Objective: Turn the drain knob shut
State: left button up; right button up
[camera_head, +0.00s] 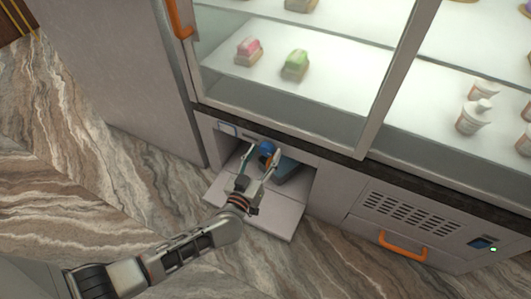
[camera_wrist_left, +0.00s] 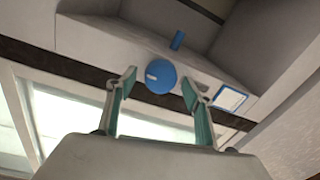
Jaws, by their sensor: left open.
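The drain knob is a round blue knob (camera_wrist_left: 161,76) with a short white mark on its face. In the left wrist view it sits on a pale panel, just beyond my left gripper's fingertips and between them in the picture. In the head view the blue knob (camera_head: 267,147) shows at the open compartment under the glass counter. My left gripper (camera_head: 262,161) reaches into that compartment with its fingers apart. The left wrist view shows its two teal-lined fingers (camera_wrist_left: 157,88) open and empty. Whether they touch the knob I cannot tell. My right gripper is not in view.
A lowered flap (camera_head: 272,217) lies below the compartment, under my left arm. A bluish-grey box-like thing (camera_head: 290,172) is inside. A small blue peg (camera_wrist_left: 177,40) is near the knob. A vented panel (camera_head: 405,215) with an orange handle (camera_head: 403,246) is to the right.

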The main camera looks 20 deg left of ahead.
pick_arm(q)
jog(key=shift+w, duration=0.45)
jog(key=c, duration=1.1)
